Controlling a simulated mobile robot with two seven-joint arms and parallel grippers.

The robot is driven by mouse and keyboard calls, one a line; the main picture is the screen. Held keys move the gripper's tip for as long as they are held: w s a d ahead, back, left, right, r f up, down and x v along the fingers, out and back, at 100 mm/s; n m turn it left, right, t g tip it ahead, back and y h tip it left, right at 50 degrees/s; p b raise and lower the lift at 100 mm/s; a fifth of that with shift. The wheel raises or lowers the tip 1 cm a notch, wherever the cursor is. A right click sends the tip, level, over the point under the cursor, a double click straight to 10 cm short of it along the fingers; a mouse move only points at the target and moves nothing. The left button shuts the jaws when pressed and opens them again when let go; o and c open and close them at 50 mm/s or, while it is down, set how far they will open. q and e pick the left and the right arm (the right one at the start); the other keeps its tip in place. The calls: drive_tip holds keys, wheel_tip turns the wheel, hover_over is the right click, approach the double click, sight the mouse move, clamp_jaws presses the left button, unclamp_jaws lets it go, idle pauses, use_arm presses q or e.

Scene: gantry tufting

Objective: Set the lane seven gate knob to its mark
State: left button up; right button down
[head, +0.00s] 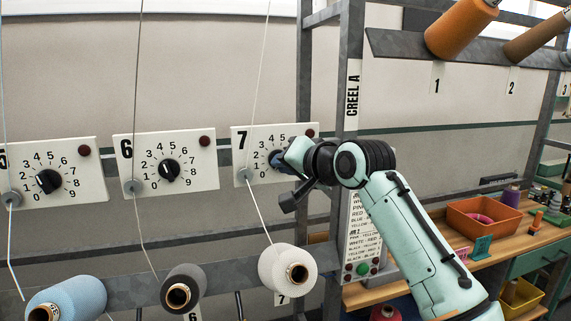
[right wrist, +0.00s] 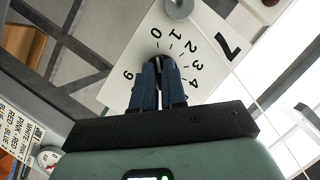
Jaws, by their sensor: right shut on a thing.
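The lane seven panel (head: 243,146) is a white plate with a 7, a number dial and a dark red button, in the head view centre. My right gripper (head: 282,160) reaches it from the right and covers the right part of the dial. In the right wrist view, the panel (right wrist: 140,40) is turned, and my right gripper (right wrist: 160,70) is shut on the black lane seven knob (right wrist: 160,56). The fingers hide most of the knob, so I cannot tell where its pointer stands. No mark can be made out. My left gripper is not in view.
The lane six panel (head: 200,178) and lane five panel (head: 85,155) stand to the left. Yarn runs down past them to cones, with a white cone (head: 270,268) below lane seven. A creel post (head: 348,95) and a bench with an orange bin (head: 462,228) are at right.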

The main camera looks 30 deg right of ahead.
drive_tip(key=c, duration=1.2)
unclamp_jaws()
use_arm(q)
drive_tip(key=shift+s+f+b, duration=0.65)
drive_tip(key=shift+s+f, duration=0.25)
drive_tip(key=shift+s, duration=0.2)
use_arm(e)
drive_tip(key=v, duration=1.3)
drive_tip(key=shift+s+a, duration=0.1)
drive_tip(key=shift+s, duration=0.1)
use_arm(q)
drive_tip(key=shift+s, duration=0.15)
